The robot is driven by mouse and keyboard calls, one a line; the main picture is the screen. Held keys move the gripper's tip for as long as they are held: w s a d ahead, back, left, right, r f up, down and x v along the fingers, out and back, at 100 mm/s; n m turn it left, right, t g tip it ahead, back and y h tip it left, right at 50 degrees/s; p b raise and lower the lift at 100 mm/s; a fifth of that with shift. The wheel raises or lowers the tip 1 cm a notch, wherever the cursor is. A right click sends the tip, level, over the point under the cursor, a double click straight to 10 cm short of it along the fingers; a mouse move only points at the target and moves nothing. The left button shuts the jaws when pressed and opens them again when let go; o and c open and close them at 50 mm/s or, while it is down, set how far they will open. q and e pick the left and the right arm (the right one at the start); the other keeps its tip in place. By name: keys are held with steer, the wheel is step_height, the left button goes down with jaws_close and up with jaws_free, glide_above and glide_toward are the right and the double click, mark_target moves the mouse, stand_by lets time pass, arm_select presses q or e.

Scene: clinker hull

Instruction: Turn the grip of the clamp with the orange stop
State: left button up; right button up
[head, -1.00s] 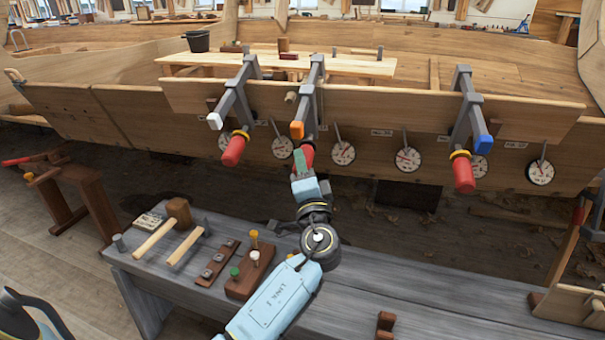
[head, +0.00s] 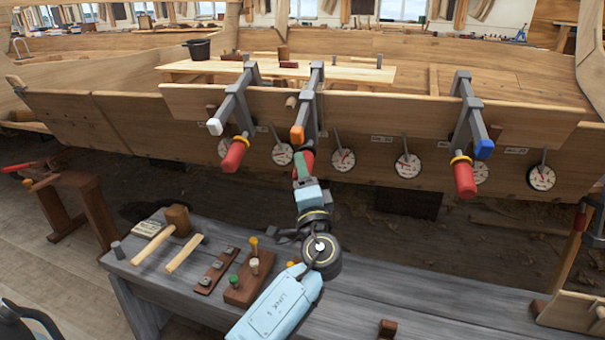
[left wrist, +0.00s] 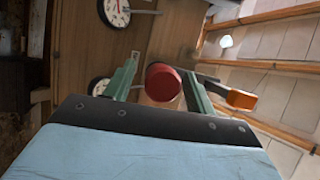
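The clamp with the orange stop (head: 297,134) is the middle one of three grey clamps on the hull plank. Its red grip (head: 309,160) hangs at the lower end, partly hidden by my left gripper (head: 302,168). In the left wrist view, the round end of the red grip (left wrist: 163,82) lies between the two green fingers of my left gripper (left wrist: 160,78). The fingers stand apart, with a gap visible on the left side; contact on the right side cannot be told. The orange stop (left wrist: 241,99) shows beyond the right finger. My right gripper is not in view.
The clamps with the white stop (head: 215,127) and the blue stop (head: 484,149) stand on either side. Several dials (head: 342,160) line the plank. Below is a grey bench (head: 420,286) with a mallet (head: 177,219) and a peg block (head: 250,279).

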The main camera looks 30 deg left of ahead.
arm_select(q)
steer(key=shift+r, duration=0.1)
steer(key=v, duration=1.3)
steer(key=shift+d+p, duration=0.2)
steer(key=shift+p, duration=0.2)
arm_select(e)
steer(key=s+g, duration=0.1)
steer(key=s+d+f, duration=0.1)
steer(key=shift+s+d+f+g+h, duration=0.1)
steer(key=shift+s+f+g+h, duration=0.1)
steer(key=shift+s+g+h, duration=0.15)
arm_select(q)
steer(key=shift+a, duration=0.1)
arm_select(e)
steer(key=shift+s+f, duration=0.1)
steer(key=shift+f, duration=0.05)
